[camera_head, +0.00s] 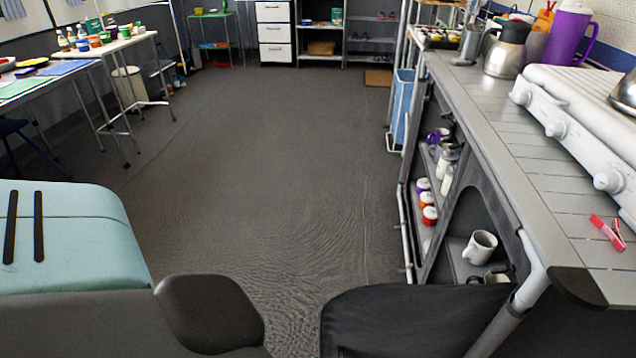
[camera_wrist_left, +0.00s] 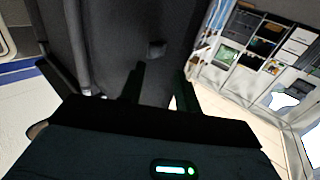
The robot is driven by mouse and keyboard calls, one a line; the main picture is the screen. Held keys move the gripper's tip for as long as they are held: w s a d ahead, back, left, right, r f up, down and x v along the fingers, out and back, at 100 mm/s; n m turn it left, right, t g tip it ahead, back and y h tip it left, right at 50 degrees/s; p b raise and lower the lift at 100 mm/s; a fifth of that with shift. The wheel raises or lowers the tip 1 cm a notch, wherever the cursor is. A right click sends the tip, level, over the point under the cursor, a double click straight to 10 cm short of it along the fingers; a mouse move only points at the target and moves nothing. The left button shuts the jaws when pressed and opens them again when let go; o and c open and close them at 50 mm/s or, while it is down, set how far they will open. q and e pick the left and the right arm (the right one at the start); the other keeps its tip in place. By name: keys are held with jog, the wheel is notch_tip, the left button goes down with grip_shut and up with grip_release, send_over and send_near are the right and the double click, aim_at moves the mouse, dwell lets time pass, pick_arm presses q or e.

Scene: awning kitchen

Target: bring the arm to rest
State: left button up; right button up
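My left gripper (camera_wrist_left: 160,82) shows in the left wrist view. Its two dark fingers stand apart, and I see nothing held between them. A large dark surface lies close beyond the fingers; I cannot tell whether they touch it. Neither gripper can be made out in the head view. Dark rounded shapes at the bottom of that view look like parts of my own body. My right gripper is not in view.
A grey counter (camera_head: 545,185) with a white stove (camera_head: 580,105) and a red clip (camera_head: 607,232) runs along the right. Its shelves hold a white mug (camera_head: 480,247) and jars. A pale teal box-like thing (camera_head: 85,235) is at lower left. The middle floor (camera_head: 260,150) is clear.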

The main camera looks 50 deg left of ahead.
pick_arm(q)
jog(key=shift+s, duration=0.1)
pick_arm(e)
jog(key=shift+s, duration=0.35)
